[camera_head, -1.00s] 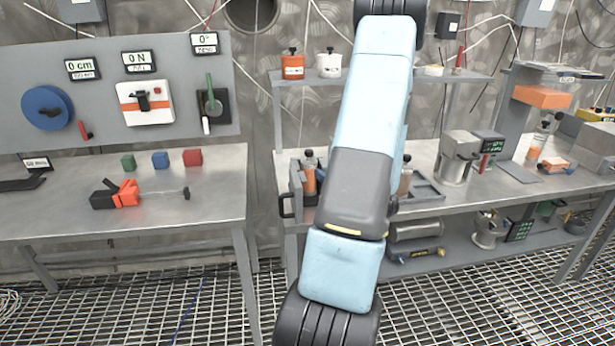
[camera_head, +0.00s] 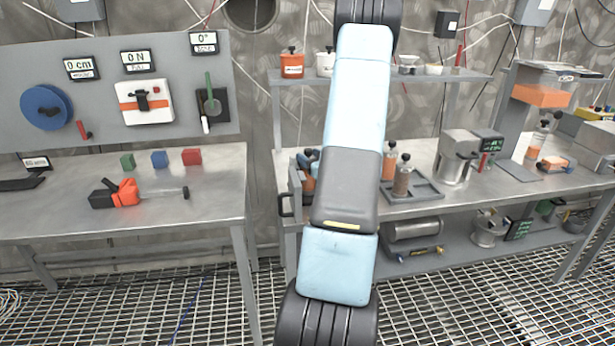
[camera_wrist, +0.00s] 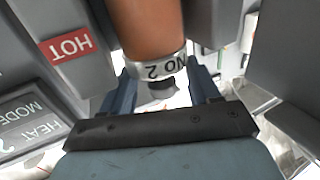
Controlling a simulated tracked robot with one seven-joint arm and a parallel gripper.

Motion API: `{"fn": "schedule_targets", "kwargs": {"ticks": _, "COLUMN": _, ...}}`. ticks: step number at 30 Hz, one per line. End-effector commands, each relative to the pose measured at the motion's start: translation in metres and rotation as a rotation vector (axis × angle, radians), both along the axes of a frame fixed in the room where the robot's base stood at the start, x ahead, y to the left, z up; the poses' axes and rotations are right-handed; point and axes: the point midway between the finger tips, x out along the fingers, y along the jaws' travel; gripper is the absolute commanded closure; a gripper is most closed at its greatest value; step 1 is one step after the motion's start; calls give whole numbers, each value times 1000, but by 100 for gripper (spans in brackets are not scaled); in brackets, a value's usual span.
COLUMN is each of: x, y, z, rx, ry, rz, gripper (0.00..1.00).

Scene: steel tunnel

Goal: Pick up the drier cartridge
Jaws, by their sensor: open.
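An orange-brown cartridge (camera_wrist: 152,28) with a silver band, marked "NO 2" upside down, fills the top middle of the wrist view. It also shows in the head view (camera_head: 308,184) in a grey open-sided unit with a handle on the left of the right-hand bench. My gripper (camera_wrist: 163,84) is open, one blue finger on each side of the cartridge's banded end; contact cannot be told. In the head view its blue fingers (camera_head: 309,157) are at the cartridge's top, partly hidden by my arm. Two similar cartridges (camera_head: 389,163) (camera_head: 402,180) stand upright in a grey tray.
The grey unit has a red "HOT" label (camera_wrist: 66,45) and a dark "HEAT MODE" panel (camera_wrist: 30,120) close to my gripper's left. The tray (camera_head: 428,191), a steel pot (camera_head: 456,158) and a shelf (camera_head: 450,76) with jars surround the arm. The left bench (camera_head: 60,205) stands apart.

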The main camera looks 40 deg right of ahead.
Motion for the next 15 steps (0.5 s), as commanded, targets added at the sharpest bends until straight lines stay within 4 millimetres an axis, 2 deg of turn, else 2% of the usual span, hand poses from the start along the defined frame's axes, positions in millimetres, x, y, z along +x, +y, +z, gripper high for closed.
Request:
{"fn": "schedule_targets", "kwargs": {"ticks": 4, "x": 11, "y": -2, "z": 0, "rx": 0, "ry": 0, "rz": 0, "gripper": 39}}
{"fn": "schedule_targets", "kwargs": {"ticks": 11, "x": 13, "y": -2, "z": 0, "rx": 0, "ry": 0, "rz": -1, "gripper": 39}}
{"fn": "schedule_targets", "kwargs": {"ticks": 15, "x": 13, "y": -2, "z": 0, "rx": 0, "ry": 0, "rz": -1, "gripper": 49}}
